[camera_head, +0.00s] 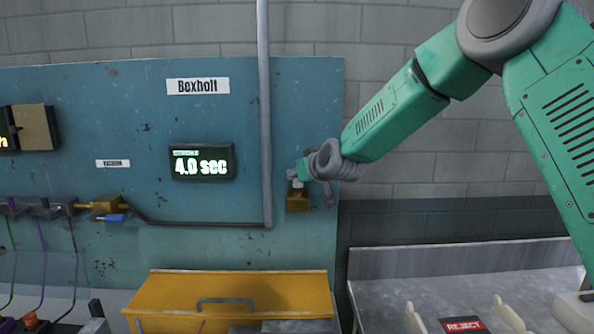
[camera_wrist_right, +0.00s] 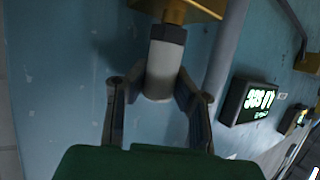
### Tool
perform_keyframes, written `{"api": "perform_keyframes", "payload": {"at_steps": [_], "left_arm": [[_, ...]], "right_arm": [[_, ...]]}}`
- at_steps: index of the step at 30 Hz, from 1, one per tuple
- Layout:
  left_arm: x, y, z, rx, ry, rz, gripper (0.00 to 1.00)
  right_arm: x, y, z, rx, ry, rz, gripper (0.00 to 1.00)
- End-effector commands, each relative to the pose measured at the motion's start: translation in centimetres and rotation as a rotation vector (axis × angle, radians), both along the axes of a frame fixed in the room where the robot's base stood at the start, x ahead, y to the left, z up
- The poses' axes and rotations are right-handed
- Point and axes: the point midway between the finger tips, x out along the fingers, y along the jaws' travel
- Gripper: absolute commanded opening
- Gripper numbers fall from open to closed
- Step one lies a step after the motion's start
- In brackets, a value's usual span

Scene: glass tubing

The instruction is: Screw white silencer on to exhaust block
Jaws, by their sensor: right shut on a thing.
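The brass exhaust block (camera_head: 298,203) is on the blue panel, just right of the grey vertical pipe; it also shows at the top of the right wrist view (camera_wrist_right: 198,7). The white silencer (camera_wrist_right: 160,68) is a short pale cylinder with a grey hex collar. Its collar end meets the block in the right wrist view, but I cannot tell how deeply it is threaded. In the head view the silencer (camera_head: 294,177) is small, above the block and partly hidden. My right gripper (camera_wrist_right: 152,84) is shut on the silencer, one finger on each side. My left gripper is out of view.
The grey vertical pipe (camera_head: 265,120) runs close left of the block. A lit display (camera_head: 202,162) reads 4.0 sec. A yellow bin (camera_head: 240,291) stands below, and a grey tray with a REJECT label (camera_head: 464,325) lies to the right. Brass and blue fittings (camera_head: 108,208) are at left.

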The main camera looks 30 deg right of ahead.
Motion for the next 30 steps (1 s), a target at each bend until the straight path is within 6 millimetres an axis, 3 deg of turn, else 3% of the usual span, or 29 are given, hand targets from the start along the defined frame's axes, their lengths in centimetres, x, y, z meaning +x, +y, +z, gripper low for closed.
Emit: {"api": "perform_keyframes", "payload": {"at_steps": [30], "left_arm": [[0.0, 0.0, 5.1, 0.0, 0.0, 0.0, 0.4]], "right_arm": [[-0.1, 0.0, 0.1, -0.002, 0.001, -0.276, 0.0]]}}
